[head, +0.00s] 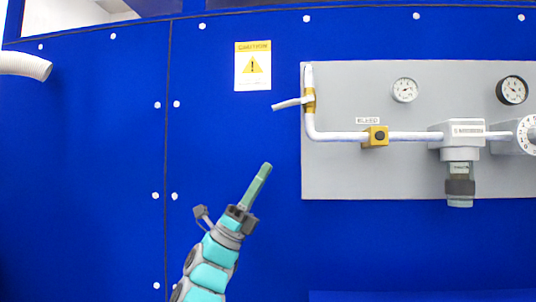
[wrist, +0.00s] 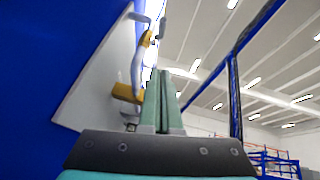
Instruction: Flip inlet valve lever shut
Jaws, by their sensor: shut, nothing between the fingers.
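The inlet valve is a brass body (head: 310,101) on the vertical white pipe at the left of the grey panel. Its light lever (head: 287,103) sticks out to the left, roughly across the pipe, drooping slightly at its tip. My gripper (head: 266,168) is shut and empty, below and left of the lever, pointing up and to the right, apart from it. In the wrist view my shut fingers (wrist: 160,75) point up, with the brass valve body (wrist: 147,38) just beyond them at upper left. What appears to be the lever (wrist: 139,17) shows near the top.
A grey panel (head: 400,180) carries a brass bleed valve (head: 376,136), two gauges (head: 404,90), a grey regulator block (head: 456,133) and a dial (head: 527,134). A caution sign (head: 253,66) is on the blue wall. The space between my gripper and the lever looks clear.

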